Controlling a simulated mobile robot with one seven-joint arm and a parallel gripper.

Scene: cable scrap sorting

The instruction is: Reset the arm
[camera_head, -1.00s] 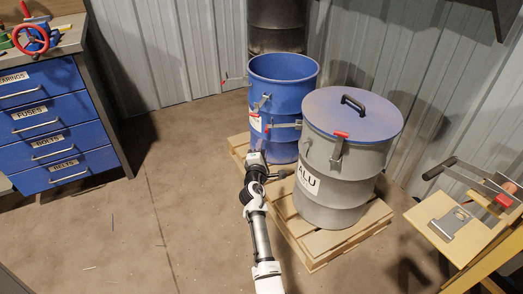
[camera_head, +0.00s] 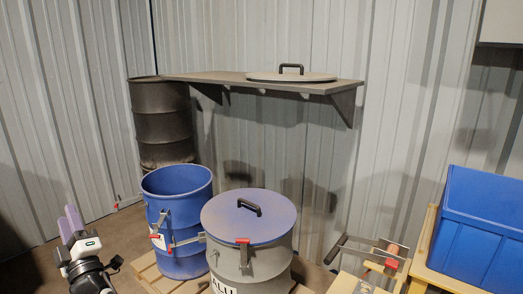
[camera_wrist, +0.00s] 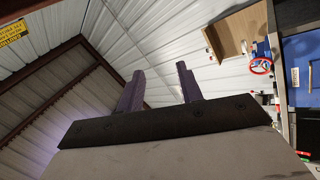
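My gripper (camera_head: 69,222) is at the lower left of the head view, pointing up, to the left of the blue drum and clear of it. In the wrist view my gripper (camera_wrist: 158,82) shows two purple-grey fingers with a wide gap between them. It is open and nothing is between the fingers. Past them the wrist view shows the ceiling and corrugated wall. My arm below the wrist is cut off by the bottom edge of the head view.
An open blue drum (camera_head: 178,236) and a lidded grey drum (camera_head: 247,265) stand on a wooden pallet (camera_head: 148,268). A dark barrel (camera_head: 162,125) stands behind. A wall shelf (camera_head: 225,83) holds a round lid (camera_head: 290,77). A blue bin (camera_head: 480,230) is at right. Drawers (camera_wrist: 300,70) show in the wrist view.

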